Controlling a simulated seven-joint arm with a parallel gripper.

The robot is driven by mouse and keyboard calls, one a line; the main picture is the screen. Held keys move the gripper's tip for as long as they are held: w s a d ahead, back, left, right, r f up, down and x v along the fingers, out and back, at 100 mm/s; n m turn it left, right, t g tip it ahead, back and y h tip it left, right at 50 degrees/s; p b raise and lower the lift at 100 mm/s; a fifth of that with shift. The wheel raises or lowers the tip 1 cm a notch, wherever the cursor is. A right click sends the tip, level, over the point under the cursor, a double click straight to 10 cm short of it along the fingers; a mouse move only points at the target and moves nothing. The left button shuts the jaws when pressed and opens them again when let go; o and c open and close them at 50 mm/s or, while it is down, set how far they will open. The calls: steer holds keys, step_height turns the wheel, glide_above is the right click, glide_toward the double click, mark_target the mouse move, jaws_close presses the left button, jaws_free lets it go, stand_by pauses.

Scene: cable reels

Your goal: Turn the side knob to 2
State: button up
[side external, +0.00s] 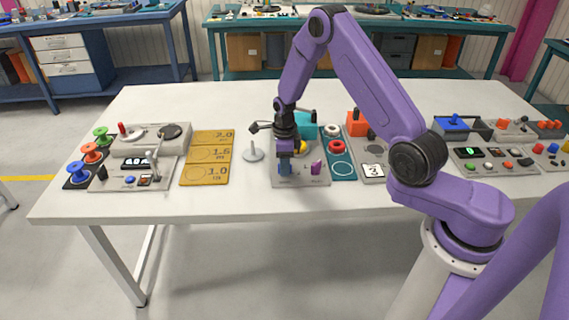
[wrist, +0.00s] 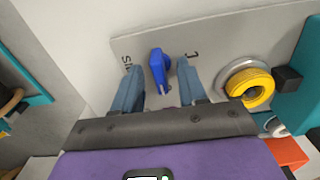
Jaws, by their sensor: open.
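The side knob (wrist: 157,66) is a blue lever-shaped knob on a grey panel (wrist: 222,48) in the wrist view. Part of a label, "SI", shows to its left and a "1" to its right. No 2 is visible on this panel. My gripper (wrist: 158,78) is open, with one blue-grey finger on each side of the knob and gaps between. In the side external view my gripper (side external: 285,168) points down over the grey panel (side external: 318,180), and the knob is hidden there. I cannot tell which mark the knob points to.
A yellow ring (wrist: 250,86) sits right of the fingers, near a teal block (wrist: 303,70). A purple piece (side external: 317,167) stands on the panel. A teal mat (side external: 342,177) with a red ring (side external: 336,147) lies to the right, yellow plates (side external: 207,153) to the left.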

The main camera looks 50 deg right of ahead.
step_height(320, 180, up, 7)
steer(key=shift+f, duration=0.1)
